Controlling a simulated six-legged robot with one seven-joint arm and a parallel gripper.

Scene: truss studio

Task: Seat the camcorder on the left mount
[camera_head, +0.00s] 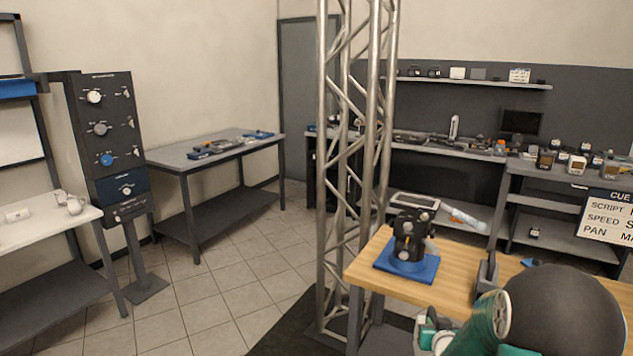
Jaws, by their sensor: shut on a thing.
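A black device with knobs (410,232) stands upright on a blue square base (385,257) at the left end of the wooden table. It looks like a mount head, but I cannot tell for sure. A dark upright bracket (487,270) stands to its right, partly hidden by my arm. I cannot make out the camcorder in this view. My green and dark arm fills the lower right corner, in front of the table. My gripper's fingertips do not show, nor does anything in them.
A metal truss tower (355,150) rises just left of the wooden table (455,285). A knob panel on a post (108,140) stands at the left. A grey workbench (215,148) stands behind. A cue board (608,220) is at the right. Tiled floor (215,300) is free left of the truss.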

